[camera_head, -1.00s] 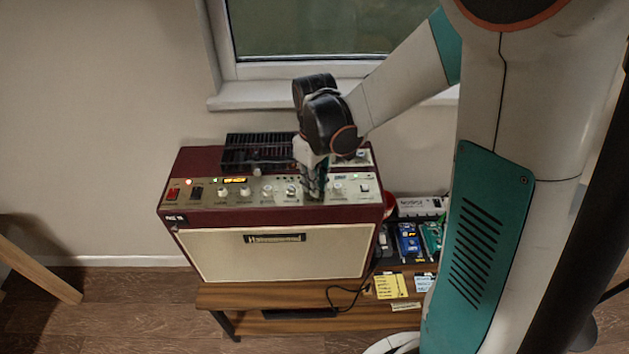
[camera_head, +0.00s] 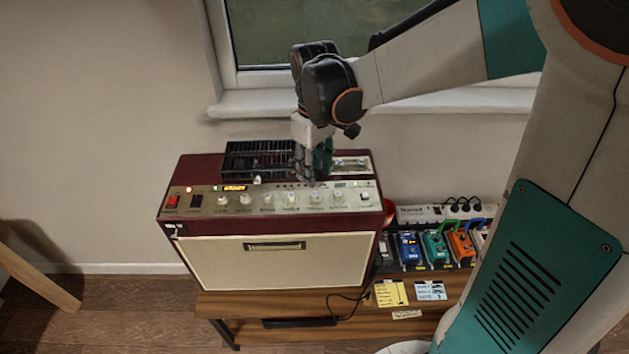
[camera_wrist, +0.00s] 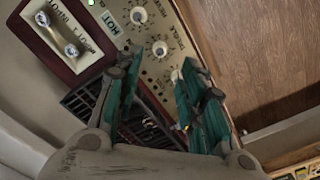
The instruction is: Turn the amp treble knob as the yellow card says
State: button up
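The maroon amp (camera_head: 192,263) has a row of pale knobs on its silver top panel, among them a knob (camera_head: 291,198) and a knob (camera_head: 315,197) right of centre. The yellow card (camera_head: 391,293) has handwriting too small to read. My gripper (camera_head: 313,184) points down just behind these knobs. In the wrist view my gripper (camera_wrist: 163,70) is open, with knobs (camera_wrist: 160,48) beyond and between its teal fingers. Nothing is held; whether a finger touches a knob is unclear.
A black grille (camera_head: 258,157) and an input-jack plate (camera_head: 350,165) are on the amp's top. Several pedals (camera_head: 408,249) and a power strip (camera_head: 440,211) stand right of the amp. A blue card (camera_head: 430,290) lies beside the yellow one. The wall and window (camera_head: 300,35) are behind.

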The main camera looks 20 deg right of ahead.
jog(key=shift+r, duration=2.2)
jog(key=shift+s, duration=0.1)
jog(key=s+m+t+b, duration=0.3)
jog(key=s+m+t, duration=0.2)
jog(key=s, duration=1)
jog(key=shift+f+t+b, duration=0.35)
jog(key=shift+t, duration=0.75)
jog(key=shift+d, duration=0.1)
